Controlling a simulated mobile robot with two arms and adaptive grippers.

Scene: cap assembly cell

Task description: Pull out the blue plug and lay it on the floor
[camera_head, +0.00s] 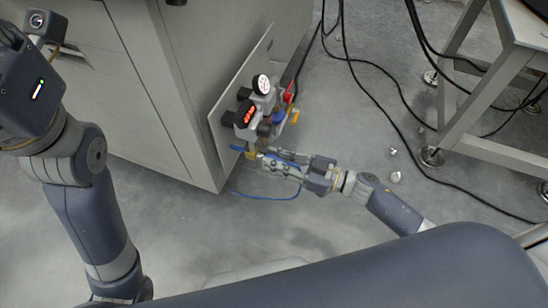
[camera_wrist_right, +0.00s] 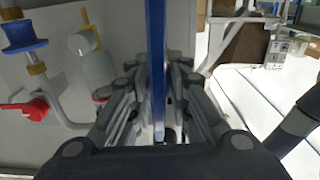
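The blue plug cannot be made out clearly; a bit of blue (camera_head: 237,148) shows beside a brass fitting (camera_head: 252,153) at the bottom of the valve unit (camera_head: 250,118). My right gripper (camera_head: 266,161) reaches left, its fingertips close to this fitting. In the right wrist view a long blue strip (camera_wrist_right: 156,70) stands between the two fingers; whether they press on it is not clear. A thin blue tube (camera_head: 262,196) loops below the gripper, above the floor (camera_head: 330,230).
The unit sits on a plate (camera_head: 222,140) on a grey cabinet (camera_head: 165,110). It bears a gauge (camera_head: 261,84), a blue knob (camera_head: 278,117) and a red handle, which also shows in the wrist view (camera_wrist_right: 30,108). Black cables (camera_head: 375,75) and a table frame (camera_head: 465,65) stand right.

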